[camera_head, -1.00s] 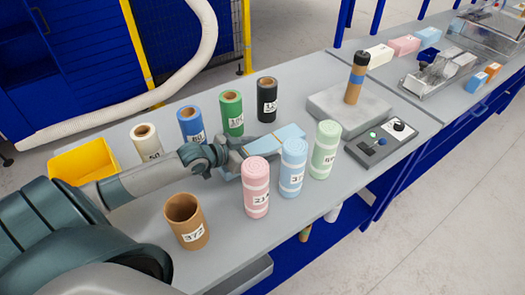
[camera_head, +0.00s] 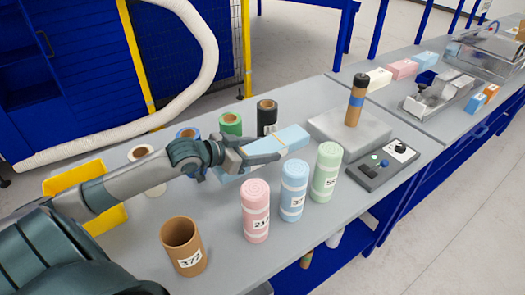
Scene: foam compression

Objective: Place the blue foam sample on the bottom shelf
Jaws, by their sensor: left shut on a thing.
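The blue foam sample (camera_head: 289,138) is a light blue block with a tan stripe, above the grey table behind the pink and blue rolls. My left gripper (camera_head: 262,154) is shut on it and covers part of its near side. Another light blue surface (camera_head: 230,174) shows just below the gripper; I cannot tell whether it belongs to the sample. A blue lower shelf (camera_head: 322,272) shows partly under the table's front edge, with a few small rolls on it; most of it is hidden. My right gripper is not in view.
Pink (camera_head: 255,212), blue (camera_head: 293,190) and green (camera_head: 326,172) wrapped rolls stand in front of the gripper. A brown tube (camera_head: 183,246) stands at the near left. Several coloured rolls stand behind my arm. A grey platform (camera_head: 372,132) and control box (camera_head: 389,165) are to the right.

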